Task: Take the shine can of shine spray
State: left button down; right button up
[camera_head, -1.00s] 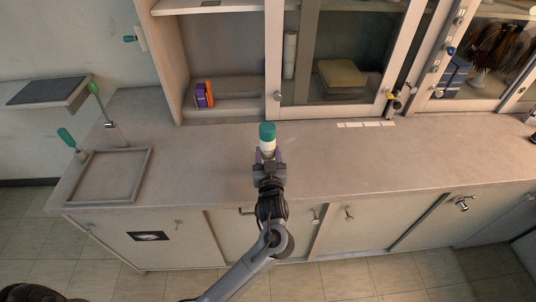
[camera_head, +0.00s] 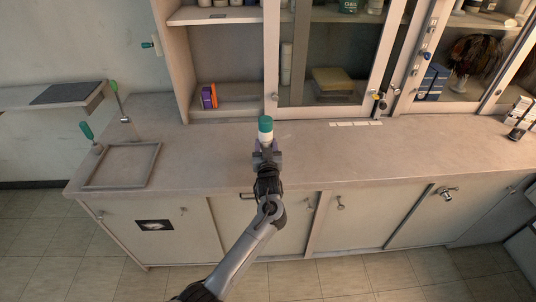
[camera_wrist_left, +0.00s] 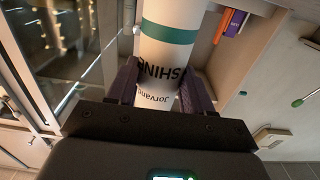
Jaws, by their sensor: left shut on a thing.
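The shine spray can (camera_head: 265,131) is white with a green top and stands upright in the head view, above or on the countertop; I cannot tell which. In the left wrist view the can (camera_wrist_left: 168,50) shows a green band and the word "SHINE". My left gripper (camera_head: 266,152) is shut on the can's lower part, and its purple-grey fingers (camera_wrist_left: 157,88) press on both sides of it. The can's base is hidden by the gripper. My right gripper is not in view.
The countertop (camera_head: 200,175) is largely clear around the can. A framed tray area (camera_head: 122,187) with green-handled tools lies at left. Purple and orange boxes (camera_head: 208,97) sit in the open shelf behind. Glass cabinet doors (camera_head: 325,60) stand behind, and white cards (camera_head: 355,124) lie before them.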

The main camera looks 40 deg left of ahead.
pick_arm(q)
jog(key=shift+s+d+r, duration=0.1)
jog(key=shift+s, duration=0.05)
jog(key=shift+s+d+r+p, duration=0.1)
jog(key=shift+s+d+p, duration=0.3)
jog(key=shift+p, duration=0.15)
jog(key=shift+p+v, duration=0.65)
jog(key=shift+v, duration=1.1)
jog(key=p, duration=0.2)
send_near(266, 145)
jog(key=shift+v, duration=2.8)
jog(key=shift+s+d, duration=0.15)
jog(key=shift+s, duration=0.05)
jog(key=shift+s, duration=0.1)
